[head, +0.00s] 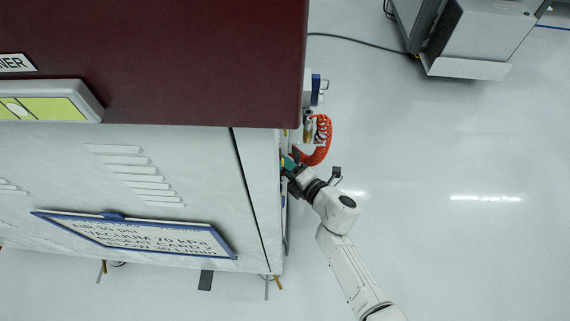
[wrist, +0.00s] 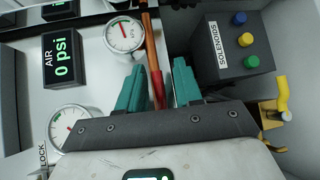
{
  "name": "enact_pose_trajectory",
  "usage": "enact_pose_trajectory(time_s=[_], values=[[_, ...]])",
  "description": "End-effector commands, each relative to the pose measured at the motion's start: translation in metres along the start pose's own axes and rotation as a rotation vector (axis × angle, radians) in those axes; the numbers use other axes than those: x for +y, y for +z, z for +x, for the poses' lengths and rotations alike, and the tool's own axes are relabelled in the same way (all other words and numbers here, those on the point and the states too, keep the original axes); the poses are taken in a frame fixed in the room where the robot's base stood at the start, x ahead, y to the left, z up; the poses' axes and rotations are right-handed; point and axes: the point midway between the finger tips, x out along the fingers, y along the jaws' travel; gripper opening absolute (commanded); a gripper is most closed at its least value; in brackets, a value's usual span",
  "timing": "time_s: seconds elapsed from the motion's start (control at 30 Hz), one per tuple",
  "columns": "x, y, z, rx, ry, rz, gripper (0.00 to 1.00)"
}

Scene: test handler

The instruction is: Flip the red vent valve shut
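In the wrist view a red handle (wrist: 157,89), which looks like the vent valve's lever, lies in line with a copper pipe (wrist: 150,40). My gripper (wrist: 158,80) has two teal fingers, one on each side of the red handle. The fingers stand apart, with visible gaps beside the handle, so the gripper looks open. The handle's lower end is hidden behind the gripper's dark body. In the head view my gripper (head: 289,163) is at the right side of the machine (head: 190,180), and the handle cannot be made out there.
Two round gauges (wrist: 124,35) (wrist: 70,126) and a display reading AIR 0 psi (wrist: 63,62) are on the left. A solenoids box (wrist: 232,50) and yellow handle (wrist: 282,95) are on the right. An orange coiled hose (head: 322,140) hangs beside my gripper. Open floor (head: 450,150) lies right.

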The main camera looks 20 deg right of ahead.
Motion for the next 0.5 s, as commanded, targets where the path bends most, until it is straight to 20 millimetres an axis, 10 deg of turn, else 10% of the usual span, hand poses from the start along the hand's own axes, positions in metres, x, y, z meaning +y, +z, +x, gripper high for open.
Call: enact_pose_trajectory(time_s=[0.5], values=[[0.004, 0.001, -0.032, -0.002, -0.002, 0.002, 0.37]])
